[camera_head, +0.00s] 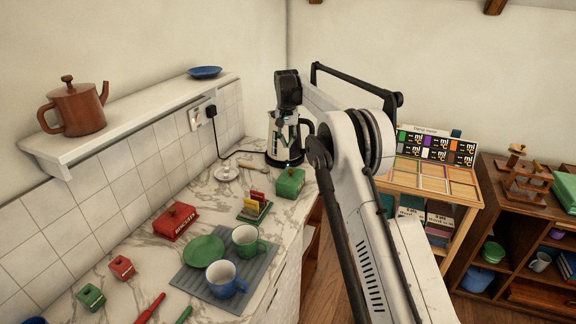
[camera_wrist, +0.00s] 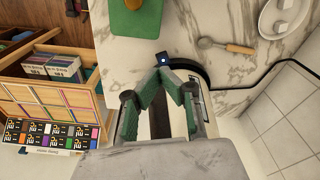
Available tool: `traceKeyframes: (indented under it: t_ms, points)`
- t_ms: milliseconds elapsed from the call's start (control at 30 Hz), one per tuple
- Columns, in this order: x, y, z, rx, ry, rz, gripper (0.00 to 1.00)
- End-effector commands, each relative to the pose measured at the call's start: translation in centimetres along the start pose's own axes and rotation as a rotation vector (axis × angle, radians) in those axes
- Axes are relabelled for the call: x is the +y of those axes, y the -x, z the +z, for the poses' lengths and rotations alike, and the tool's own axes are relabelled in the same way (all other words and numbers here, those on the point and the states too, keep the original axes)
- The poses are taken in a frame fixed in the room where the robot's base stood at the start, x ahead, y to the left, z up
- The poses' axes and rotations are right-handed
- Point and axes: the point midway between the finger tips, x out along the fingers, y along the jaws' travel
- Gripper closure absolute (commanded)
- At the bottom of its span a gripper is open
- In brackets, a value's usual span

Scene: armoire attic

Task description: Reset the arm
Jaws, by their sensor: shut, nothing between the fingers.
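My gripper (camera_wrist: 168,76) is shut and empty in the wrist view, its green-padded fingers meeting above the far end of the marble counter. In the head view my arm reaches over the counter's right edge, and its dark wrist hangs over the far end. A kettle (camera_head: 300,150) with a black handle and base stands there, partly covered by my gripper. I cannot tell whether they touch. In the wrist view a small blue light and a dark curved edge show just beyond the fingertips.
A green lidded dish (camera_head: 289,183), a toast rack (camera_head: 255,208), a red butter dish (camera_head: 175,221) and two mugs (camera_head: 226,279) (camera_head: 249,241) stand on the counter. A shelf (camera_head: 130,125) with a brown teapot (camera_head: 75,108) runs above. Wooden shelving (camera_head: 480,200) stands right.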

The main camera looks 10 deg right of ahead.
Motion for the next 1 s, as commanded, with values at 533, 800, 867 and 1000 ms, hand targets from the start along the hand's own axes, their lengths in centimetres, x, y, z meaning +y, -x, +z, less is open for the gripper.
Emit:
traceKeyframes:
  t_ms: [533,800,867,1000]
  points:
    - [0.8,4.8,1.8,0.035,0.02,-0.012,1.0]
    - [2.2,11.5,5.9,0.094,0.052,-0.031,1.0]
    - [2.6,12.8,7.1,0.107,0.058,-0.035,1.0]
    - [3.6,15.6,9.9,0.137,0.075,-0.043,1.0]
